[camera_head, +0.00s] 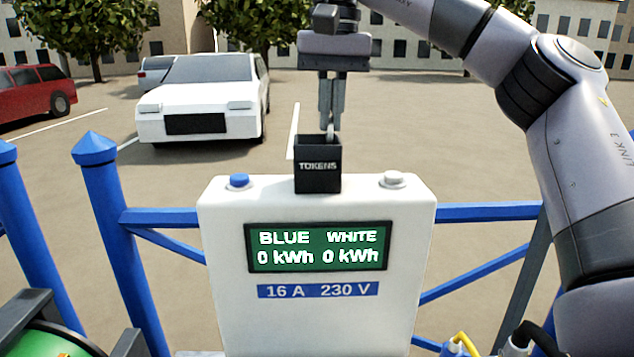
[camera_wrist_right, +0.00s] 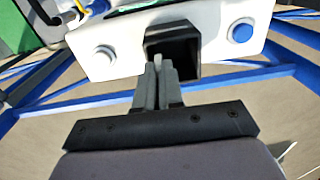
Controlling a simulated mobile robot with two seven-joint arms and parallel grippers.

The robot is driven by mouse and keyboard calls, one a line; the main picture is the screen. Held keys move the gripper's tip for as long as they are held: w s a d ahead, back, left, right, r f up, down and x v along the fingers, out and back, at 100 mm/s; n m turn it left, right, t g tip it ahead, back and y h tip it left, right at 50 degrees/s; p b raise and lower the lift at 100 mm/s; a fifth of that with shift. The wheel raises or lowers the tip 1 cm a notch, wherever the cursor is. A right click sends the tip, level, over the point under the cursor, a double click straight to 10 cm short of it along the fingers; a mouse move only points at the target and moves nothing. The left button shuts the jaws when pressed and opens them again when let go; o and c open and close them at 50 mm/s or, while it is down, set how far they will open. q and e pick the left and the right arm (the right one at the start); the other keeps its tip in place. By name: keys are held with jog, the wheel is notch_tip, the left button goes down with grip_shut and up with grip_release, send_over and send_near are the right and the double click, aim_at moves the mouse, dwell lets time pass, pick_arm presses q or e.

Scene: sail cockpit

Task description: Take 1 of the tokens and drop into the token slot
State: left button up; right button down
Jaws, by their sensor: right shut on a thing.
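A small black box (camera_head: 318,178) marked TOKENS stands on top of the white pedestal (camera_head: 225,300). My right gripper (camera_head: 331,125) points straight down over it, fingertips at the box's opening. In the right wrist view the fingers (camera_wrist_right: 159,68) are together at the opening of the dark box (camera_wrist_right: 182,48), with a pale sliver between their tips. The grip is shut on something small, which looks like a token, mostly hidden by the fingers. Other tokens inside the box cannot be made out. I cannot identify the token slot. My left gripper is out of view.
A blue button (camera_head: 239,181) and a white button (camera_head: 393,179) flank the box. A green display (camera_head: 318,247) reads 0 kWh for both. Blue railings (camera_head: 492,211) run on both sides.

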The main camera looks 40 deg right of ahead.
jog(key=c, duration=1.2)
grip_release()
jog(key=shift+s+r, duration=0.1)
jog(key=shift+r, duration=3.45)
